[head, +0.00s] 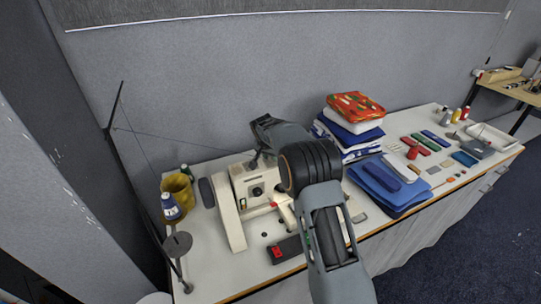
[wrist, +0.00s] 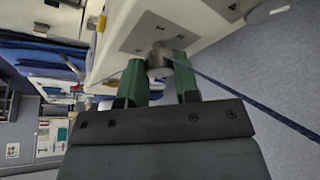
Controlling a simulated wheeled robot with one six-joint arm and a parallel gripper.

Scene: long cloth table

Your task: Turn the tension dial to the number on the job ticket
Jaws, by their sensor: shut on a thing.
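The cream sewing machine (head: 236,222) stands on the left part of the long table, partly hidden behind my arm. In the wrist view my gripper (wrist: 160,60) has its two green fingers on either side of a small grey metal knob, which looks like the tension dial (wrist: 158,72). The fingers are shut on it. The dial sits at a grey plate on the machine's cream body (wrist: 205,20). In the head view the fingertips and dial cannot be made out. I cannot pick out a readable job ticket.
A blue thread (wrist: 250,98) runs close past the fingers. A thin thread stand (head: 108,130), a yellow cup (head: 178,187) and a blue spool (head: 171,207) are left of the machine. Folded cloth (head: 385,180) and several small items lie to the right.

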